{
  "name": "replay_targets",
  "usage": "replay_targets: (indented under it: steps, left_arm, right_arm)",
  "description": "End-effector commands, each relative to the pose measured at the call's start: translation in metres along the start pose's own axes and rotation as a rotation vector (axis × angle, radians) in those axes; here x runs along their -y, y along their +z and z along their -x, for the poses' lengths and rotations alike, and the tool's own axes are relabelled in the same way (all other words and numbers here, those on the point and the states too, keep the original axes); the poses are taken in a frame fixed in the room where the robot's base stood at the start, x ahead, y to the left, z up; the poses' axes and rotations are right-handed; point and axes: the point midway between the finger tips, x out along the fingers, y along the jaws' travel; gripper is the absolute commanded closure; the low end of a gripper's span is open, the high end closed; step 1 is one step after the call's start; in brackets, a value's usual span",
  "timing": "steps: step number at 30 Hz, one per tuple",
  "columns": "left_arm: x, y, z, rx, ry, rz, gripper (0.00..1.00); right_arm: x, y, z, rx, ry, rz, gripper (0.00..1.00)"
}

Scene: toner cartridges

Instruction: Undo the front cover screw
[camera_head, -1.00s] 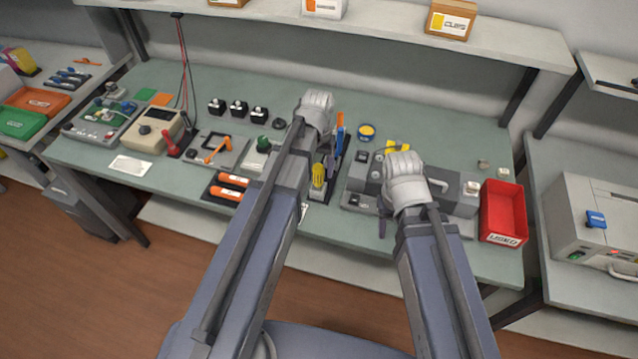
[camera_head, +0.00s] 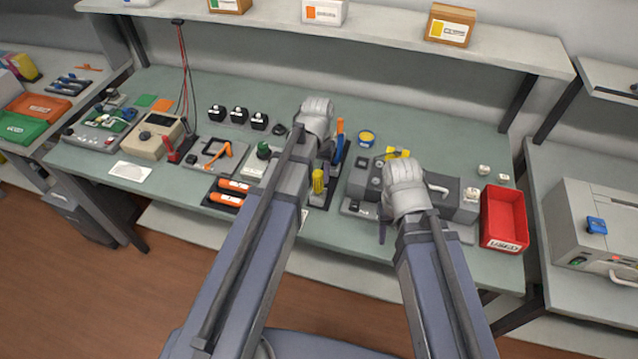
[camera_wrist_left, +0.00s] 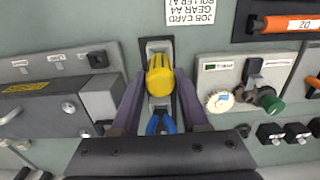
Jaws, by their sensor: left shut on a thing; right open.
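A screwdriver-like tool with a yellow handle (camera_head: 318,181) stands in a narrow holder on the bench, and its handle also shows in the left wrist view (camera_wrist_left: 160,76). My left gripper (camera_wrist_left: 160,85) is shut on this yellow handle, one purple finger on each side. In the head view my left wrist hides most of the fingers. The grey cartridge unit (camera_head: 448,196) lies to the right, partly behind my right arm. My right gripper (camera_head: 383,229) hangs open at its front left, its fingers mostly hidden. I cannot make out the front cover screw.
A red bin (camera_head: 505,218) stands right of the unit. A board with a green knob (camera_wrist_left: 268,100) lies beside the holder.

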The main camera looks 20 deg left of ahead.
Motion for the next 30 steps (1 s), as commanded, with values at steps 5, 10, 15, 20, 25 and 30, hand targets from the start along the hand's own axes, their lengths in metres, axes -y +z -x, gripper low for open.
replay_targets:
  steps: [5, 10, 15, 20, 25, 30]
  left_arm:
    - [-0.0001, 0.0001, 0.0000, 0.000, 0.000, 0.000, 1.00]
    - [-0.0001, 0.0001, 0.0001, 0.000, 0.000, 0.000, 1.00]
    - [-0.0001, 0.0001, 0.0016, 0.000, 0.000, 0.000, 1.00]
    - [0.0000, 0.0001, 0.0040, 0.000, 0.000, 0.000, 1.00]
    - [0.0000, 0.0000, 0.0065, 0.000, 0.000, 0.000, 1.00]
    - [0.0000, 0.0000, 0.0089, 0.000, 0.000, 0.000, 1.00]
  right_arm:
    - [0.0000, 0.0000, 0.0000, 0.000, 0.000, 0.000, 0.50]
    - [0.0000, 0.0000, 0.0001, 0.000, 0.000, 0.000, 0.50]
    - [-0.0002, 0.0001, 0.0016, 0.000, 0.000, 0.000, 0.50]
    - [-0.0004, 0.0002, 0.0040, 0.000, 0.000, 0.000, 0.50]
    - [-0.0006, 0.0004, 0.0064, 0.000, 0.000, 0.000, 0.50]
    - [-0.0009, 0.0005, 0.0089, 0.000, 0.000, 0.000, 0.50]
